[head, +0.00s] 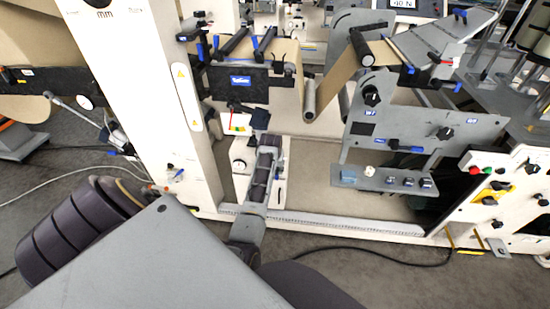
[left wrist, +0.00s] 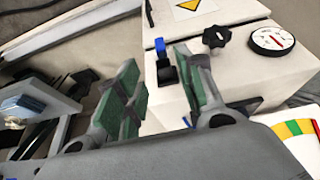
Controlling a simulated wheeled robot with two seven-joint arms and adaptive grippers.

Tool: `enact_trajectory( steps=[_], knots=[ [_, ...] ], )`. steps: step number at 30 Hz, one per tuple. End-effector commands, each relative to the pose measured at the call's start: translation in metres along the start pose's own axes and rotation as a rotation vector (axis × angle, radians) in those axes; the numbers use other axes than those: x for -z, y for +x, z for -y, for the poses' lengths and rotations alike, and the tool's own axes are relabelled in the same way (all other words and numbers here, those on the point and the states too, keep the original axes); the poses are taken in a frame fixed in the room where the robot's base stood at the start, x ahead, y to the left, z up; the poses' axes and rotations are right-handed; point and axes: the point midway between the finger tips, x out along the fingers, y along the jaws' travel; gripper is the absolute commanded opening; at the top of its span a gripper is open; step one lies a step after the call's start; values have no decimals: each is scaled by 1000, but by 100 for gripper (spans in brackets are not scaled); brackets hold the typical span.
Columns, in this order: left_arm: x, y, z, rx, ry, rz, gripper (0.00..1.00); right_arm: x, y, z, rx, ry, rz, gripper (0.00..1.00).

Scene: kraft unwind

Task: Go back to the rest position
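My left gripper (head: 268,148) is in front of the low white box with the dial, below the web path of the machine. In the left wrist view its two green-padded fingers (left wrist: 158,85) stand apart with a clear gap between them, so it is open and holds nothing that I can see. The white box (left wrist: 235,60) is just beyond the fingers. A blue-tipped black lever (left wrist: 166,62) shows in the gap; I cannot tell whether a finger touches it. My right gripper is not in view.
A black knob (left wrist: 216,37) and a round dial (left wrist: 271,39) are on the box. A white column (head: 150,70) stands to the left. Brown web (head: 345,70) runs over rollers above. A control panel (head: 500,190) is at the right. Grey floor (head: 350,270) is open in front.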

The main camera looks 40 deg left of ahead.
Motion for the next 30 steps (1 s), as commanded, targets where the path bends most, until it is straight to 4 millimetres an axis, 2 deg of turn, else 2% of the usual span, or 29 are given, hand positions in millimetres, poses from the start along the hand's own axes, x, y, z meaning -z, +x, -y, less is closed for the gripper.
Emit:
enact_trajectory(
  steps=[21,26,30],
  knots=[
    [-2,2,-1,1,6,2,38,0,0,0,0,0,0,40],
    [-16,20,-8,4,47,6,38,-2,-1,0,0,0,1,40],
    [-44,53,-17,10,121,11,38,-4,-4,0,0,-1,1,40]
  ],
)
